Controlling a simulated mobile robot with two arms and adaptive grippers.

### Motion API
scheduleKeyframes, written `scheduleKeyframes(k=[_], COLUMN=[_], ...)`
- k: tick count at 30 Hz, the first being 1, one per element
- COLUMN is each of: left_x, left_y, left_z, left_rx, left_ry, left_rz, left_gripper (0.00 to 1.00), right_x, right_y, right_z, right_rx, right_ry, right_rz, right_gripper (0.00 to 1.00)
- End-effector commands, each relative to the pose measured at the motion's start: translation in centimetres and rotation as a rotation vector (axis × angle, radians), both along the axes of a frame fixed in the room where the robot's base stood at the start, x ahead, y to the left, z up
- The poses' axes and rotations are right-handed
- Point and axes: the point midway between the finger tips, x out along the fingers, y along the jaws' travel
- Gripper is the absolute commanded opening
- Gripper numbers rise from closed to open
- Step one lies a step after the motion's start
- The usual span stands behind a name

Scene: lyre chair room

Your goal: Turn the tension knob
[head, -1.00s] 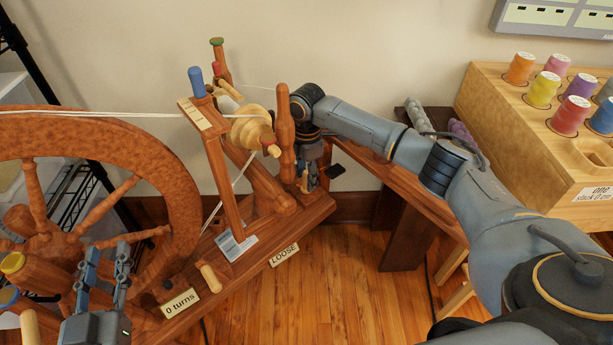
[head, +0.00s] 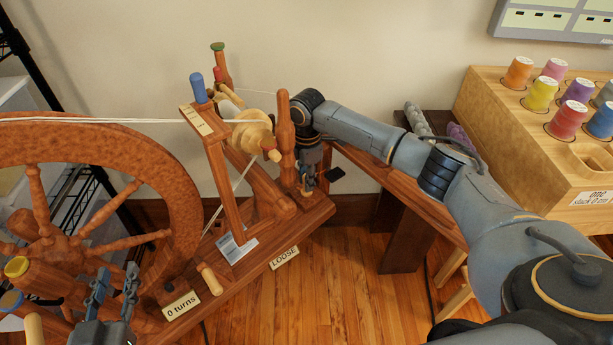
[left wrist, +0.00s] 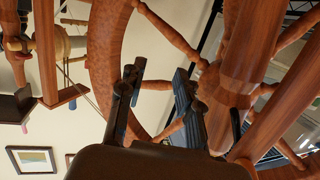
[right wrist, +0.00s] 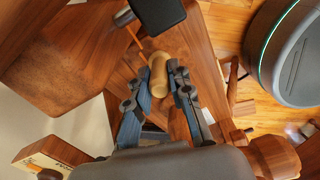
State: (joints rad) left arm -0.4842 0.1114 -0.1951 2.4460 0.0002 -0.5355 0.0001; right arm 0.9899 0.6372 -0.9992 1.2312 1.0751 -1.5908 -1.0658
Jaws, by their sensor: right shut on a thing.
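A spinning wheel of reddish wood (head: 190,190) stands on a slanted base. At the base's right end, below a tall turned post (head: 285,135), is a small pale wooden knob (right wrist: 158,75). My right gripper (head: 308,182) is shut on this knob; the right wrist view shows it between the fingertips. In the head view the gripper mostly hides it. A "LOOSE" tag (head: 284,258) is on the base's front edge, and a "0 turns" tag (head: 181,306) lies lower left, near another pale peg (head: 209,279). My left gripper (head: 116,285) is open and empty in front of the big wheel (head: 180,180).
A wooden rack (head: 500,120) with several coloured thread spools stands at the right. A dark wooden bench (head: 410,235) is behind my right arm. A small black object (head: 335,174) is beside the right gripper. Wooden floor (head: 330,290) is free in front.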

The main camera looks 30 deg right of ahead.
Motion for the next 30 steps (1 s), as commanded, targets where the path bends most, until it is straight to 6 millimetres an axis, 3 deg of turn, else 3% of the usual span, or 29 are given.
scheduleKeyframes(k=[8, 12, 19, 28, 29, 30], left_x=[-4.1, -8.1, -15.9, -16.2, -16.2, -15.9], left_y=[2.2, 3.7, 6.1, 6.2, 6.2, 6.1], left_z=[-6.7, -9.8, -12.5, -10.6, -10.6, -12.0], left_rx=[0.104, 0.158, 0.236, 0.240, 0.239, 0.241], left_ry=[0.432, 0.680, 1.064, 1.080, 1.082, 1.092], left_rz=[0.029, 0.046, 0.074, 0.074, 0.074, 0.073], left_gripper=[0.34, 0.34, 0.34, 0.34, 0.34, 0.34], right_x=[-0.1, -0.1, -0.1, -0.1, -0.1, -0.1], right_y=[0.0, 0.1, 0.1, 0.1, 0.1, 0.1], right_z=[0.3, 0.3, 0.3, 0.2, 0.2, 0.2], right_rx=[0.000, 0.000, 0.000, 0.000, 0.000, 0.000], right_ry=[0.004, 0.005, 0.004, 0.005, 0.005, 0.005], right_rz=[-0.071, -0.113, -0.183, -0.278, -0.287, -0.299], right_gripper=[0.00, 0.00, 0.00, 0.00, 0.00, 0.00])
